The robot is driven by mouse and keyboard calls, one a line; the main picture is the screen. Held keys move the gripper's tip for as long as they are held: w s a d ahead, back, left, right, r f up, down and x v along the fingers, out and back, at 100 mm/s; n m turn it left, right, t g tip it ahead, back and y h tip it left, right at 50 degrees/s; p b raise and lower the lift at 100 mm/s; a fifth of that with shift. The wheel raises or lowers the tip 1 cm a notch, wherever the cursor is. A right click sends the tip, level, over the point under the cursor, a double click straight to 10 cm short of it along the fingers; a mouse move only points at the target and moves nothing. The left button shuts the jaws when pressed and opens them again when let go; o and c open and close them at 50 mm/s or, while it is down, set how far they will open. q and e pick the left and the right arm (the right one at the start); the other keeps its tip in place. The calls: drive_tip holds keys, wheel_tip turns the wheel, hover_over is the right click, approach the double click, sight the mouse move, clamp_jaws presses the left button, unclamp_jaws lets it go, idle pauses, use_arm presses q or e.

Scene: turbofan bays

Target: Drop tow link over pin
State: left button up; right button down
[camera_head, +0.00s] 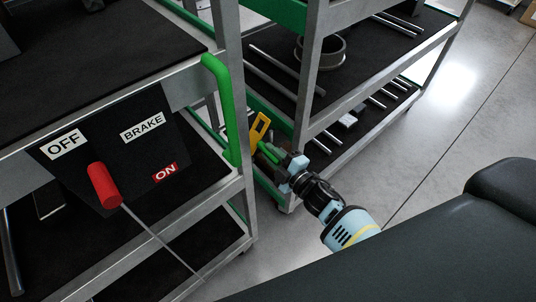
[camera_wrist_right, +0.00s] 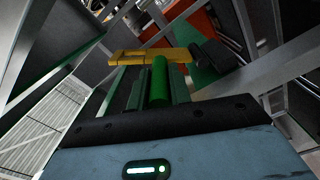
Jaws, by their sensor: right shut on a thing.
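The yellow tow link (camera_head: 259,128) is a flat bar with a slot near its upper end. It is raised and tilted in the gap between two carts. My right gripper (camera_head: 271,155) is shut on its green grip, below the yellow bar. In the right wrist view the green grip (camera_wrist_right: 158,82) stands between the fingers, with the yellow bar (camera_wrist_right: 150,55) lying across beyond the fingertips. I cannot make out the pin for certain. My left gripper is not in view.
The near cart has a green handle (camera_head: 221,105), a brake panel (camera_head: 130,145) and a red-knobbed lever (camera_head: 104,184). The other cart (camera_head: 307,100) carries rods and a dark ring (camera_head: 322,52). Its post is close to my right gripper. Open floor (camera_head: 440,110) lies to the right.

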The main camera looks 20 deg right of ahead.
drive_tip(key=shift+w+d+f+m+b, duration=0.15)
drive_tip(key=shift+d+f+m+b, duration=0.2)
drive_tip(key=shift+f+m, duration=0.95)
drive_tip(key=shift+w+d+f+m+b, duration=0.1)
drive_tip(key=shift+d+f+m+b, duration=0.25)
drive_tip(key=shift+m, duration=1.95)
drive_tip(key=shift+w+d+f+m+b, duration=0.2)
drive_tip(key=shift+d+f+m, duration=0.45)
drive_tip(key=shift+m, duration=1.15)
drive_tip(key=shift+s+a+f, duration=0.1)
drive_tip(key=shift+a+f, duration=0.05)
drive_tip(key=shift+f, duration=0.05)
drive_tip(key=c, duration=1.3)
unclamp_jaws()
